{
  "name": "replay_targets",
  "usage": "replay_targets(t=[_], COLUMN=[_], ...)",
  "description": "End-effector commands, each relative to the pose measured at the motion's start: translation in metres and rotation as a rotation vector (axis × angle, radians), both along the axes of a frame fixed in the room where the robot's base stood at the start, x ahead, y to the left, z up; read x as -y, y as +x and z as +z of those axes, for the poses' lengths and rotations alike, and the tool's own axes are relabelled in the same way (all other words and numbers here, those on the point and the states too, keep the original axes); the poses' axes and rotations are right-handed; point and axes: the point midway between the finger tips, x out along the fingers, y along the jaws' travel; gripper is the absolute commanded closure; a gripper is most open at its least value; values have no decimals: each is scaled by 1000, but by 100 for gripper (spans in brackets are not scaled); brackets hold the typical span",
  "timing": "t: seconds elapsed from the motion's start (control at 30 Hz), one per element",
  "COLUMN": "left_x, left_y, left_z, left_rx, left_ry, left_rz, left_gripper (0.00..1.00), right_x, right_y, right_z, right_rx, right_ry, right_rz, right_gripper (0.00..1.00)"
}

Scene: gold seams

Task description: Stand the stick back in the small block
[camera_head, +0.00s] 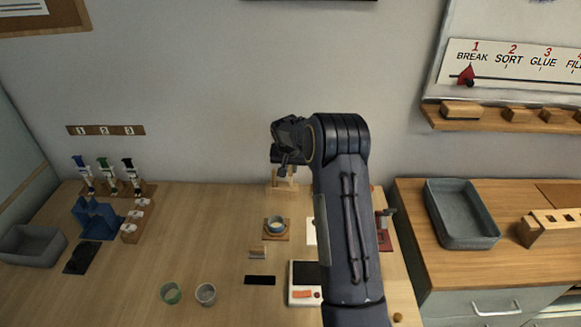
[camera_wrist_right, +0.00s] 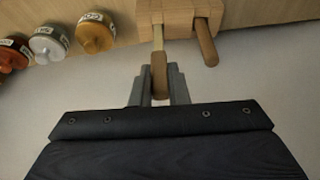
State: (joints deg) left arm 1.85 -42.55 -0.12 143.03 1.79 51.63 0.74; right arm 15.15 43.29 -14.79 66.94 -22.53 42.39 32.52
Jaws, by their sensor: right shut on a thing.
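The small wooden block (camera_wrist_right: 178,14) is at the top of the right wrist view and at the back of the table in the head view (camera_head: 284,185). My right gripper (camera_wrist_right: 158,82) is shut on a stick (camera_wrist_right: 160,72) with a brown, rounded grip and a thin pale shaft. The shaft reaches to the block; I cannot tell whether its tip is in a hole or in front of it. A second brown stick (camera_wrist_right: 206,42) stands in the block beside the held one. In the head view my right gripper (camera_head: 285,160) is just above the block. My left gripper is out of view.
Several lidded jars, including a gold one (camera_wrist_right: 94,34), stand beside the block. A small bowl on a wooden coaster (camera_head: 276,237), two cups (camera_head: 205,293) and a white device (camera_head: 305,292) are nearer the front. The left-middle of the table is clear.

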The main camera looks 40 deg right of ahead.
Motion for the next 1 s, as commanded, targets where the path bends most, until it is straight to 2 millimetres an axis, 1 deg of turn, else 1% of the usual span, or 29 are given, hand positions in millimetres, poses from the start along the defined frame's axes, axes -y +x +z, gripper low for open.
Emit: replay_targets(t=[0.47, 1.0], left_x=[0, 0], left_y=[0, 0], left_z=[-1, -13], left_rx=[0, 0], left_ry=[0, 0], left_rz=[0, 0], left_gripper=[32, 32], right_x=[0, 0], right_y=[0, 0], right_z=[-1, -15], right_rx=[0, 0], right_ry=[0, 0], right_rz=[0, 0], right_gripper=[100, 100])
